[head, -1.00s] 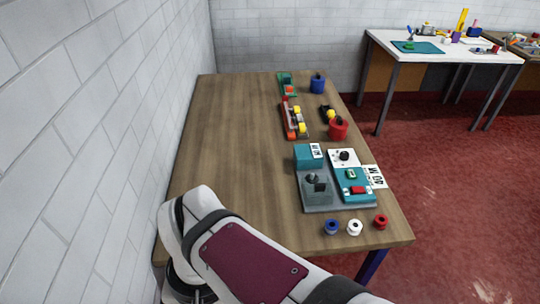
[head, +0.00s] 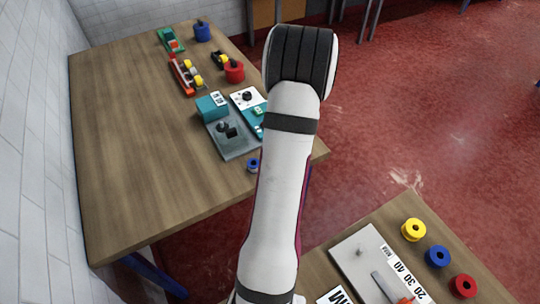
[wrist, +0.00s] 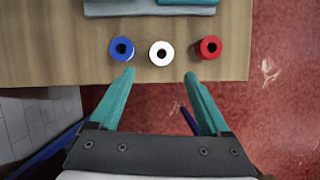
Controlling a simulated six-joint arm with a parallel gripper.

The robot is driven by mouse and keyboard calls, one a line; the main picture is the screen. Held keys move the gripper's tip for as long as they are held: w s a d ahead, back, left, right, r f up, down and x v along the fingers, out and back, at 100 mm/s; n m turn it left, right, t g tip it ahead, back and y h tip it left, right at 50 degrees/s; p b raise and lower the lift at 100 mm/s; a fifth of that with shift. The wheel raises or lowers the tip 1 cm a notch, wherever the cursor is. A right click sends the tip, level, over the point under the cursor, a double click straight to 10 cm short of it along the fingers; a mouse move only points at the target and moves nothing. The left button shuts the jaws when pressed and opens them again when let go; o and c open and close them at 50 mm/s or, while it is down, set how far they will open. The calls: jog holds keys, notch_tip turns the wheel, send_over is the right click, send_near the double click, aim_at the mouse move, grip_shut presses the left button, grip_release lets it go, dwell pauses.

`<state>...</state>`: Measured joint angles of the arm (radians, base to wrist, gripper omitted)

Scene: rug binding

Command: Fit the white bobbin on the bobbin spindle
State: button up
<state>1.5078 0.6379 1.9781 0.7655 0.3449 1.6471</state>
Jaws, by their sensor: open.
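The white bobbin (wrist: 161,53) stands on the wooden table near its front edge, between a blue bobbin (wrist: 122,49) and a red bobbin (wrist: 209,47). In the head view my arm hides the white one. My gripper (wrist: 159,73) is open and empty; its teal fingers point toward the white bobbin, with the fingertips just short of it in the picture. The head view does not show the fingers. A grey machine base (head: 238,147) with dark upright parts stands on the same table. I cannot tell for sure which part is the bobbin spindle.
Behind the machine are a red pot (head: 235,72), a blue pot (head: 202,33) and small toy-like tools. The left half of the table is clear. A nearer table (head: 400,215) at lower right holds a grey plate (head: 345,245) and yellow, blue and red bobbins.

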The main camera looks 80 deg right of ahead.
jog(key=x, duration=0.8)
jog(key=shift+w+d+f, duration=0.15)
jog(key=shift+d+f, duration=0.05)
jog(key=shift+d, duration=0.15)
grip_shut()
